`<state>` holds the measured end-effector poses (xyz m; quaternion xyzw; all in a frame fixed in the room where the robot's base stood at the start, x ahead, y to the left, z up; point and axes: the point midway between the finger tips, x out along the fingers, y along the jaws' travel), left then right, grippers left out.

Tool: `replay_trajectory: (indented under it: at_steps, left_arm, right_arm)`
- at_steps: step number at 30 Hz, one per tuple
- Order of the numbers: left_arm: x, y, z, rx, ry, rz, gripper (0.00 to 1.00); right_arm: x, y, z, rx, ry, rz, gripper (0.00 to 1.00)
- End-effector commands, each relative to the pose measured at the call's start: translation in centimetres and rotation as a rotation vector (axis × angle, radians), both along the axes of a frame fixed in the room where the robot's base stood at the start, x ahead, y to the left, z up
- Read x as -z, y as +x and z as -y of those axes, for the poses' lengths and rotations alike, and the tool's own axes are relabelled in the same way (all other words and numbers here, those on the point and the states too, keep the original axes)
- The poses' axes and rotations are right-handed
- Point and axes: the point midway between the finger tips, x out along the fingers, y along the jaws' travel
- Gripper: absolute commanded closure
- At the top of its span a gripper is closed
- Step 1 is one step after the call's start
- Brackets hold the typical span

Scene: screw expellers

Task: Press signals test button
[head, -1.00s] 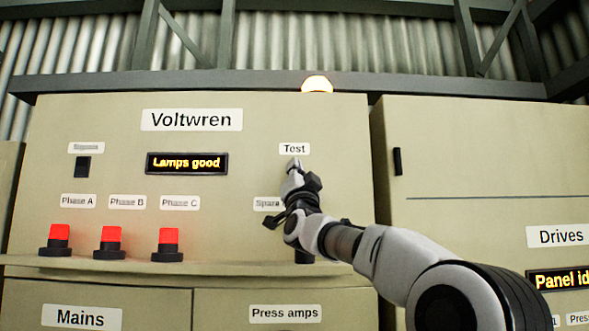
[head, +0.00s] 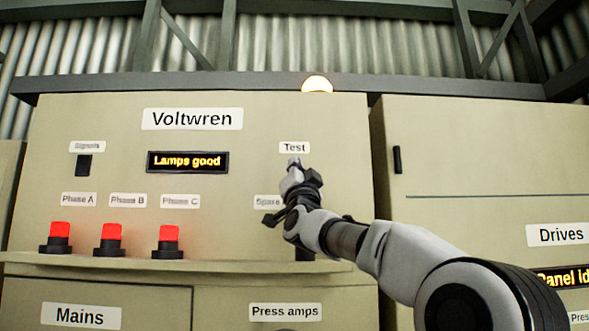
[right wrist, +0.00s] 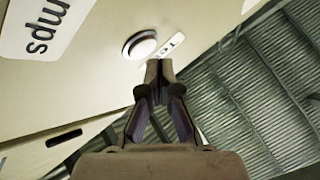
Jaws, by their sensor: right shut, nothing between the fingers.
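The test button (right wrist: 139,44) is a pale round button with a dark rim, beside the partly visible test label in the right wrist view. In the head view my gripper covers it, below the "Test" label (head: 294,147). My right gripper (head: 294,163) is shut and empty, pointing up at the panel just under that label. In the right wrist view its fingertips (right wrist: 158,65) are together, close to the button but beside it in the picture. I cannot tell whether they touch. The display (head: 187,162) reads "Lamps good". My left gripper is out of view.
Three lit red lamps (head: 111,238) stand on the ledge (head: 200,266) at left. A dark switch (head: 84,165) sits above them. The "Drives" cabinet (head: 480,150) stands to the right. My forearm hides part of the ledge.

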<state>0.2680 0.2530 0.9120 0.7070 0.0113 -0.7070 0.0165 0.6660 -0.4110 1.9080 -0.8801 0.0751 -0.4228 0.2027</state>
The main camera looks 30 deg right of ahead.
Motion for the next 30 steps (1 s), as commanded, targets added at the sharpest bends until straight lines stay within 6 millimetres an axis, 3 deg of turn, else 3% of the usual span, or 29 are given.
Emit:
replay_trajectory:
  at_steps: [15,30]
  left_arm:
    - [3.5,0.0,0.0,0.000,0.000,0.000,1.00]
    - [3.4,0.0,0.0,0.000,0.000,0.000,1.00]
  right_arm:
    - [0.2,-4.0,-2.5,0.000,-0.001,0.001,1.00]
    - [0.0,-4.2,-2.6,0.000,0.000,0.000,1.00]
